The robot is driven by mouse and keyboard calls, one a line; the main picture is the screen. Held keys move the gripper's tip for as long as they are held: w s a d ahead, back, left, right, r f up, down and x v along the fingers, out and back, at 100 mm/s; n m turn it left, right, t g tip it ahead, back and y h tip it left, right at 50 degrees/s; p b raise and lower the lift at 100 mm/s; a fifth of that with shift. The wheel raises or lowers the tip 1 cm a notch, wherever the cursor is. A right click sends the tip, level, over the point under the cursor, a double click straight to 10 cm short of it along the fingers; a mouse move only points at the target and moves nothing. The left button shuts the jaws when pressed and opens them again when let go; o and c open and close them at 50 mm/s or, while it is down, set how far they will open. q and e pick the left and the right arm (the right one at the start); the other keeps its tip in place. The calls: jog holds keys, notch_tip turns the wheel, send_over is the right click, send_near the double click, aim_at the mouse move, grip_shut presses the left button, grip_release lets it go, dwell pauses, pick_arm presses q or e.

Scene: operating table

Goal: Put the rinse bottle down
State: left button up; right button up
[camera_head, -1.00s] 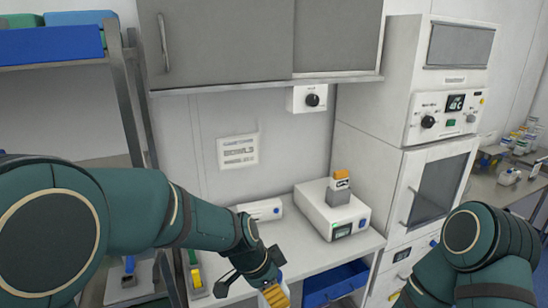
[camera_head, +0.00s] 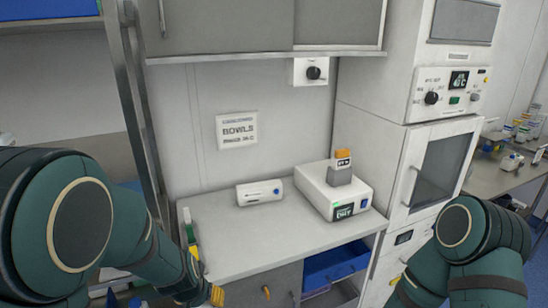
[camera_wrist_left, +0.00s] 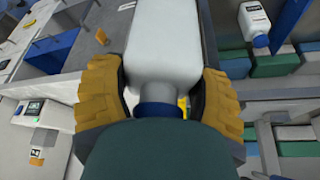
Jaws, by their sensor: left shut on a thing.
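The rinse bottle (camera_wrist_left: 165,45) is a white bottle with a blue-grey neck in the left wrist view. My left gripper (camera_wrist_left: 160,95) is shut on it, with an orange finger pad on each side near the neck. In the head view my left gripper (camera_head: 214,294) is at the bottom edge, below the front of the counter's left part, and only an orange fingertip shows. The bottle cannot be made out there. My right arm shows at the lower right, but its gripper is out of view.
The white counter (camera_head: 240,240) has a clear middle. A small white device (camera_head: 260,192) and a larger white unit (camera_head: 318,190) stand at its back. A blue drawer (camera_head: 335,262) is below. The wrist view shows another white bottle (camera_wrist_left: 254,22) with a blue cap.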

pick_arm(q)
jog(key=s+f, duration=0.4)
jog(key=f, duration=0.1)
jog(key=shift+s+a+f, duration=0.2)
jog(key=shift+a+f, duration=0.1)
jog(key=shift+d, duration=0.15)
